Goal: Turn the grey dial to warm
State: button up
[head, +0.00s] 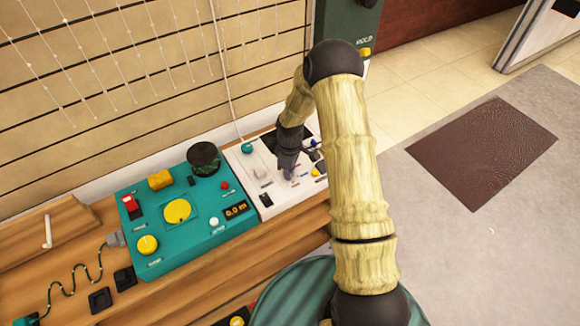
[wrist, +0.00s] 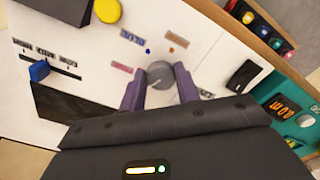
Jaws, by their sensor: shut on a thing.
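In the wrist view the grey dial (wrist: 160,75) is a round knob on a white panel (wrist: 80,20). A pale pointer line shows on its face, toward the lower left. Just above it are a blue dot (wrist: 148,51) and an orange dot (wrist: 171,50), with a blue label and an orange label beyond them; their words are too small to read surely. My gripper (wrist: 160,88) has one purple finger on each side of the dial and is shut on it. In the head view my gripper (head: 287,170) reaches down to the white panel (head: 250,170) and hides the dial.
On the white panel are a yellow button (wrist: 107,11), a blue slider (wrist: 39,71) and a black switch (wrist: 243,76). A teal console (head: 190,235) with a yellow dial and a red switch stands left of it on the wooden bench (head: 215,285). A slatted wall rises behind.

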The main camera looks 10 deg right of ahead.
jog(key=n+p, duration=0.1)
jog(key=n, duration=0.1)
jog(key=n+p, duration=0.1)
jog(key=n, duration=0.2)
jog(key=shift+w+d, duration=0.1)
jog(key=shift+w, duration=0.1)
jog(key=shift+n, duration=0.4)
jog(key=o, duration=1)
notch_tip(320, 180, up, 18)
jog(key=shift+f, duration=0.25)
